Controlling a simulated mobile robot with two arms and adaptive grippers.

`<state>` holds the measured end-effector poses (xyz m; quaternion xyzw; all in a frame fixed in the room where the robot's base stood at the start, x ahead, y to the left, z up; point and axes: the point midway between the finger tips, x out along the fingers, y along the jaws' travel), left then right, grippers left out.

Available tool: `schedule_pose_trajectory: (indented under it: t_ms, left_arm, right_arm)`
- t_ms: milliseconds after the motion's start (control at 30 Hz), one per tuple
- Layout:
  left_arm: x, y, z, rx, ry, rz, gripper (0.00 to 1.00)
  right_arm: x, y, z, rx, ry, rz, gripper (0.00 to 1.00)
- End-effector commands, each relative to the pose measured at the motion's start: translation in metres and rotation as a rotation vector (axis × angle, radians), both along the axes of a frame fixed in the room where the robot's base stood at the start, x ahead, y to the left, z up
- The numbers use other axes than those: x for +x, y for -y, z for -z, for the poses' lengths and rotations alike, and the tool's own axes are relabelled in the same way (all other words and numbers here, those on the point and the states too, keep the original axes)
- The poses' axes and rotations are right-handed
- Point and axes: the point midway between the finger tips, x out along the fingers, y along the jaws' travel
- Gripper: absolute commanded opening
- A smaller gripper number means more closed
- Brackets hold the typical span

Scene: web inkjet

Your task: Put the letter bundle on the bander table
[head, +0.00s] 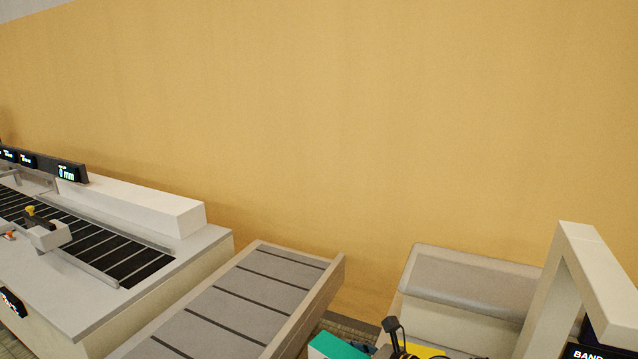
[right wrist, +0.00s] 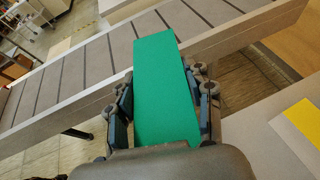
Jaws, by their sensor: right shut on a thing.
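The letter bundle, a long green block (right wrist: 166,62), is between the fingers of my right gripper (right wrist: 162,92) in the right wrist view. My right gripper is shut on it. The bundle's green end (head: 338,347) also shows at the bottom edge of the head view, beside dark parts of my gripper. The bander table (right wrist: 250,140) is the grey surface to the right of the bundle in the wrist view. In the head view its raised grey back part (head: 475,278) shows at the lower right, but most of its top is cut off. My left gripper is not in view.
A yellow flat piece (right wrist: 302,120) lies on the bander table. A pale arch (head: 590,265) with a "BAND" label stands at the right. A slatted conveyor (head: 245,295) runs left of the table, with a floor gap between. A larger machine (head: 150,205) stands far left.

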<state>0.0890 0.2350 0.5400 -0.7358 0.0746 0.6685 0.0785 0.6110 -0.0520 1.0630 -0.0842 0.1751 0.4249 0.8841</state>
Motion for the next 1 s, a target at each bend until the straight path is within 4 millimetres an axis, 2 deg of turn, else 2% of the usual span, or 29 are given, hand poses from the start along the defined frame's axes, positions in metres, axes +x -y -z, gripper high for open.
schedule_pose_trajectory:
  t_ms: [367,667,867,1000]
  left_arm:
    - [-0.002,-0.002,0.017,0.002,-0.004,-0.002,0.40]
    - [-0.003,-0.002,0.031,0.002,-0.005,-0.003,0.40]
    - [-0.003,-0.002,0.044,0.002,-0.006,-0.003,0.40]
    - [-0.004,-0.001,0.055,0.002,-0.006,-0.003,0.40]
  right_arm:
    - [-0.007,0.012,-0.025,0.004,-0.004,0.196,0.12]
    - [-0.021,0.035,-0.039,0.003,-0.010,0.388,0.12]
    - [-0.040,0.057,-0.041,0.002,-0.010,0.536,0.12]
    - [-0.063,0.080,-0.038,0.002,-0.009,0.662,0.12]
